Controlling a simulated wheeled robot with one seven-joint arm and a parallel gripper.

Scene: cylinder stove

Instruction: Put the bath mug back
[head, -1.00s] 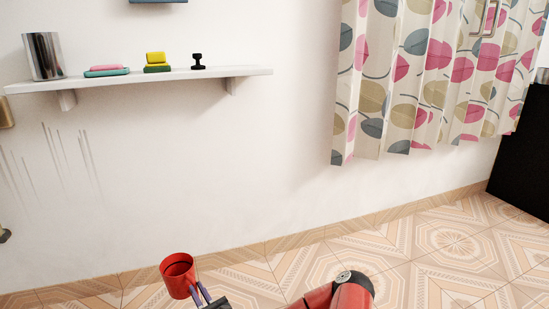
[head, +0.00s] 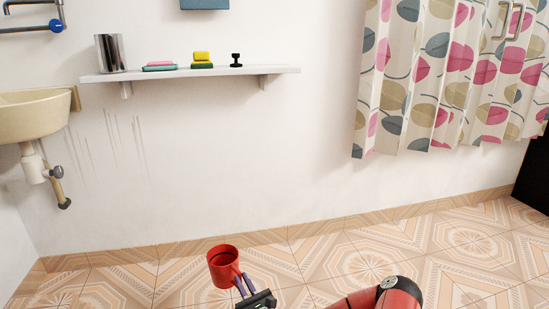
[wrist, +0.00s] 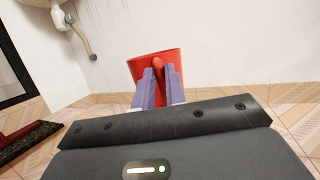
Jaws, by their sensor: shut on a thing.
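The red bath mug (head: 222,268) is held upright above the tiled floor in the lower middle of the head view. Its open top faces up. My gripper (head: 240,286) is shut on the mug's handle, on the mug's right side. In the wrist view the mug (wrist: 138,68) is beyond the purple fingers of my gripper (wrist: 154,86), with the red handle between them. The mug's far side is hidden in that view.
A white wall shelf (head: 190,74) holds a metal cup (head: 111,53), a pink and teal soap (head: 159,66), yellow and green sponges (head: 202,60) and a small black item (head: 236,60). A beige sink (head: 35,115) is at left, a patterned curtain (head: 450,75) at right. The shelf's right end is clear.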

